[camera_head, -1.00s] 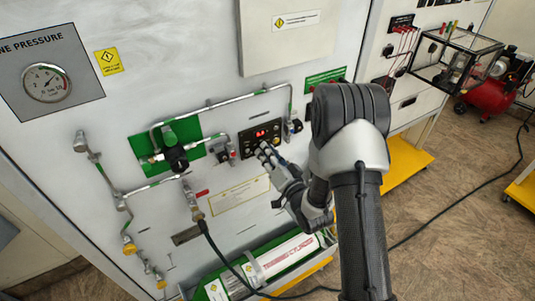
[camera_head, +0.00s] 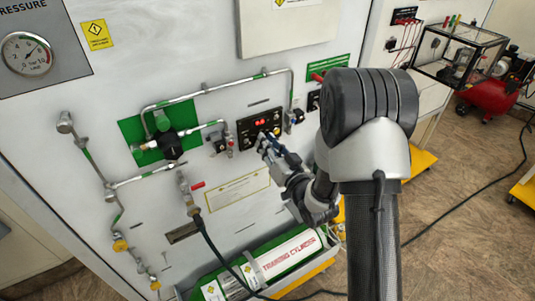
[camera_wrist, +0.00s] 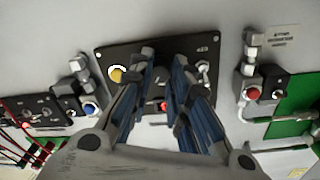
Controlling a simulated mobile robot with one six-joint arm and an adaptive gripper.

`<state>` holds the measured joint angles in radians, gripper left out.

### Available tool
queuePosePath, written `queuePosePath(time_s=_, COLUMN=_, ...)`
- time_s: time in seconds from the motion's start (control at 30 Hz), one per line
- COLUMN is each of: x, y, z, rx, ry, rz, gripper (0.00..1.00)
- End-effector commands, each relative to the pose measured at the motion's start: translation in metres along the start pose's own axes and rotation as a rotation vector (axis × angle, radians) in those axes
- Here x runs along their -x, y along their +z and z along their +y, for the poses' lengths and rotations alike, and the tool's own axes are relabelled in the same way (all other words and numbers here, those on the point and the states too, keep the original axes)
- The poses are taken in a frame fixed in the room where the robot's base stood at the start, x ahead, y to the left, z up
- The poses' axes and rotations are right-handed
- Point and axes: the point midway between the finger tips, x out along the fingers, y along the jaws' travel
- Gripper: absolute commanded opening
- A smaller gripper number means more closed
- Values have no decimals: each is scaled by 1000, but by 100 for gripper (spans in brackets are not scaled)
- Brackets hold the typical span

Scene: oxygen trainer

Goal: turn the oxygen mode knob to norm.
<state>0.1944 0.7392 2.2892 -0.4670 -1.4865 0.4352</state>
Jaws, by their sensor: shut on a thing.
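In the wrist view the panel (camera_wrist: 108,52) appears upside down, with a yellow button (camera_wrist: 117,75) to the left of my fingers. My gripper (camera_wrist: 161,75) is shut on a small dark knob between its fingertips. The knob is mostly hidden by the fingers, so its pointing direction and the mode labels cannot be read.
Metal pipes (camera_head: 205,92) and a green plate with a black regulator (camera_head: 172,149) are left of the panel. A pressure gauge (camera_head: 27,53) is at upper left. A cylinder (camera_head: 290,254) lies below. In the wrist view, small valves (camera_wrist: 252,93) flank the panel closely.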

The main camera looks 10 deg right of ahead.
Motion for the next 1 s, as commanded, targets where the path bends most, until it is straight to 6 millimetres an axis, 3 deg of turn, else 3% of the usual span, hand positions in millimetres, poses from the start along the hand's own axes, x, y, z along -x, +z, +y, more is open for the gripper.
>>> queuePosePath(time_s=1.0, x=0, y=3, z=2, rx=968, ry=-30, rz=39, gripper=0)
